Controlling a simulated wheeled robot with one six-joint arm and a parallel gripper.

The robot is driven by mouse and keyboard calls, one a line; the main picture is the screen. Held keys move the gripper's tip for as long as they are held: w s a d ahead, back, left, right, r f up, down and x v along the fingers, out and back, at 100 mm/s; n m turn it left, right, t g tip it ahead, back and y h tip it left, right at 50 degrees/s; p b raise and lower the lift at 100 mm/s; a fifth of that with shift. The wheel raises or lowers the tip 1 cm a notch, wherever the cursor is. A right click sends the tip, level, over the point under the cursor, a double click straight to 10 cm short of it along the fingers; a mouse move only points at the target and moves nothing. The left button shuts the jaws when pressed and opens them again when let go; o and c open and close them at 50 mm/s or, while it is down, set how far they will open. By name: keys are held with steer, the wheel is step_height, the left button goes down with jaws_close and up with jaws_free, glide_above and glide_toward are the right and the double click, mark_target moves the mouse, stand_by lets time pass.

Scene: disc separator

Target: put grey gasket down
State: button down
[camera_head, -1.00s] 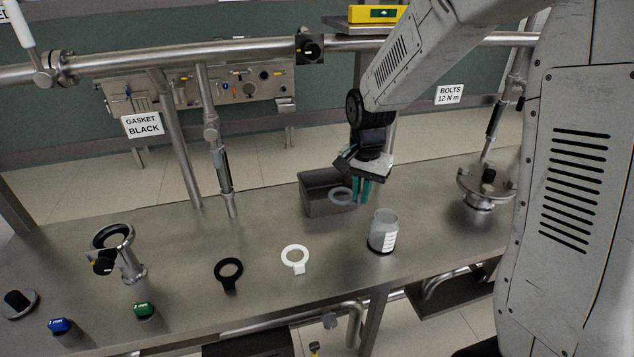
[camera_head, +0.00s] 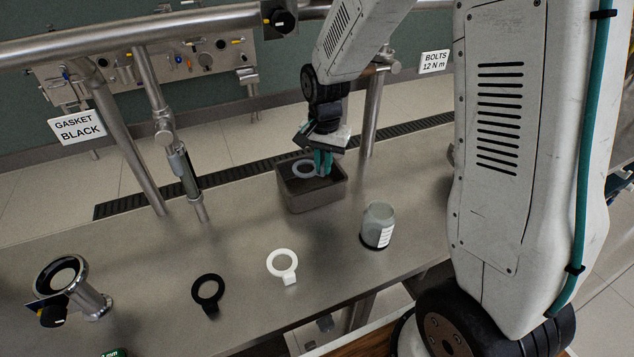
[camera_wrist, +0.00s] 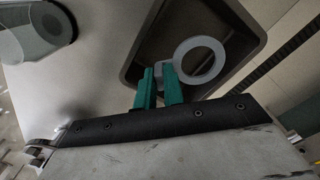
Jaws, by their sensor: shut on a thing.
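The grey gasket (camera_head: 303,168) is a flat ring with a tab. My gripper (camera_head: 322,166) has teal fingers and is shut on the gasket's tab. The gasket is over the open grey bin (camera_head: 318,196). In the wrist view the gasket's ring (camera_wrist: 199,59) lies within the bin's outline, with the teal fingers (camera_wrist: 158,84) at its tab. I cannot tell whether the gasket touches the bin's floor.
A glass jar (camera_head: 377,226) stands right of the bin. A white gasket (camera_head: 282,264) and a black gasket (camera_head: 208,290) lie on the steel table (camera_head: 255,240). A pipe fitting (camera_head: 62,280) stands at left. Signs read "GASKET BLACK" (camera_head: 77,127) and "BOLTS 12 N m" (camera_head: 434,62).

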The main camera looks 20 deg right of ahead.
steer(key=shift+d+f, duration=0.1)
steer(key=shift+f, duration=3.05)
steer(key=shift+f, duration=0.1)
steer(key=c, duration=1.5)
jaws_free()
step_height(320, 180, up, 8)
steer(key=shift+f, duration=0.1)
steer(key=s+r+n, duration=0.3)
steer(key=s+r, duration=0.3)
steer(key=s, duration=0.3)
steer(key=s+r+n, duration=0.3)
steer(key=s+r, duration=0.2)
steer(key=s, duration=0.4)
steer(key=s+r+n+t, duration=0.1)
steer(key=s+r+n, duration=0.2)
steer(key=s+r, duration=0.3)
steer(key=s, duration=0.3)
steer(key=shift+s+r, duration=0.2)
steer(key=shift+r, duration=0.15)
